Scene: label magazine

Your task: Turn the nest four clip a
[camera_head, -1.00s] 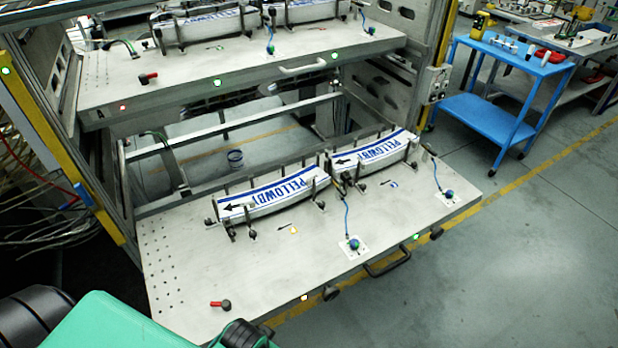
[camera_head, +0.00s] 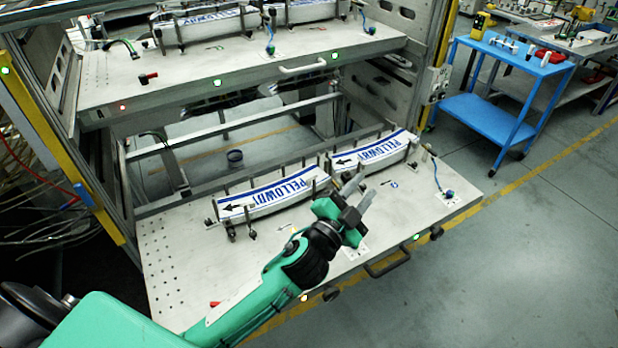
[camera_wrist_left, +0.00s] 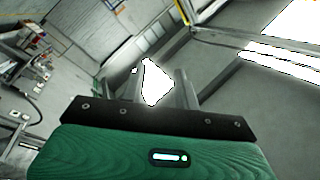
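Two curved white PELLOWBY labels, the left one (camera_head: 272,192) and the right one (camera_head: 374,152), lie in nests on the lower shelf (camera_head: 185,262). Small dark clips stand along the nests, one of them (camera_head: 252,236) at the left nest's front. I cannot tell which is nest four clip a. My left gripper (camera_head: 366,196) is above the shelf, in front of the gap between the nests; the clips there are partly hidden. In the left wrist view its two fingers (camera_wrist_left: 161,80) stand apart with nothing visible between them. My right gripper is not in view.
An upper shelf (camera_head: 110,88) with more labels is above. A blue-knobbed cable tool (camera_head: 449,194) stands at the lower shelf's right. A handle (camera_head: 388,263) sticks out of its front edge. A blue cart (camera_head: 478,118) stands at the right; the floor in front is free.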

